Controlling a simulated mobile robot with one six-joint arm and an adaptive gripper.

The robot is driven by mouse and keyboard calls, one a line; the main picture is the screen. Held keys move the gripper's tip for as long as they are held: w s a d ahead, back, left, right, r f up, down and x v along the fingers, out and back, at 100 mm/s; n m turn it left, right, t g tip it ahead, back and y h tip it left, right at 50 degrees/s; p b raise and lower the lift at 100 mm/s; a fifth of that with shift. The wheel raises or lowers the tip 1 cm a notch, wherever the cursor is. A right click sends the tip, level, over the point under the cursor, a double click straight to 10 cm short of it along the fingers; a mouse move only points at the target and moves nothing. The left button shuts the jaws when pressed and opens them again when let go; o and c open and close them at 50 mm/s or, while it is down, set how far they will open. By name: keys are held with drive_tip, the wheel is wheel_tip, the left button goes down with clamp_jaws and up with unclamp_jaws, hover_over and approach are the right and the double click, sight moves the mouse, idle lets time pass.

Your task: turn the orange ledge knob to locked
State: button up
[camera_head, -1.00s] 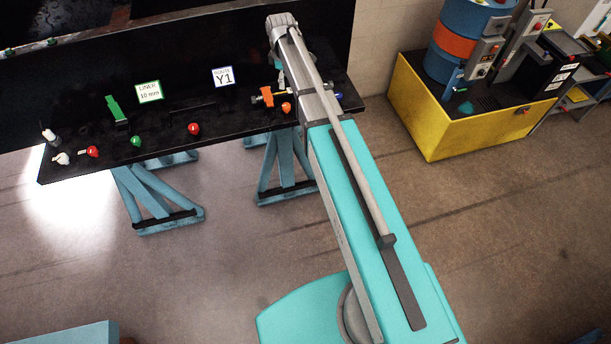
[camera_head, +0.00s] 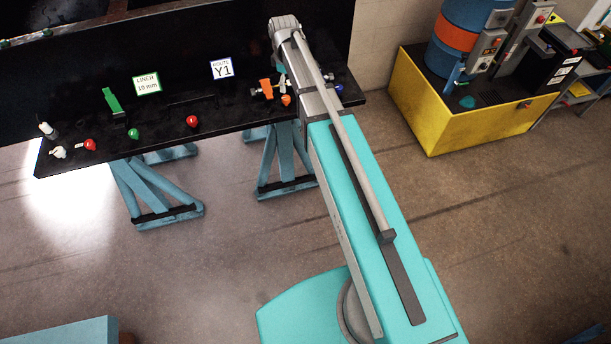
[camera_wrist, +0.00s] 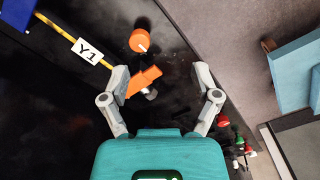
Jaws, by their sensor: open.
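The orange ledge knob (camera_head: 286,100) is on the front edge of the black bench, just left of my arm. In the wrist view the round orange knob (camera_wrist: 137,40) has a white mark at its lower right and lies ahead of the fingertips. My gripper (camera_wrist: 160,75) is open and empty, with the knob outside the gap. An orange lever (camera_wrist: 143,80) on a silver fitting shows between the fingers, near the left one; I cannot tell its height relative to them. The lever (camera_head: 266,88) also shows in the head view, where my arm hides the gripper.
A yellow hose with a Y1 tag (camera_wrist: 87,51) lies left of the knob. Red (camera_head: 193,121), green (camera_head: 134,133) and blue (camera_head: 339,89) knobs line the bench edge. A green lever (camera_head: 112,100) stands behind. A yellow-sided platform (camera_head: 430,115) is at right, with open floor before it.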

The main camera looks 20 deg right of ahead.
drive_tip(key=s+f+m+b, duration=1)
drive_tip(key=s+f+b, duration=1)
drive_tip(key=s, duration=0.2)
drive_tip(key=shift+a+f+m, duration=0.15)
drive_tip(key=shift+f+m, duration=0.15)
drive_tip(key=shift+f, duration=0.1)
idle(1.6)
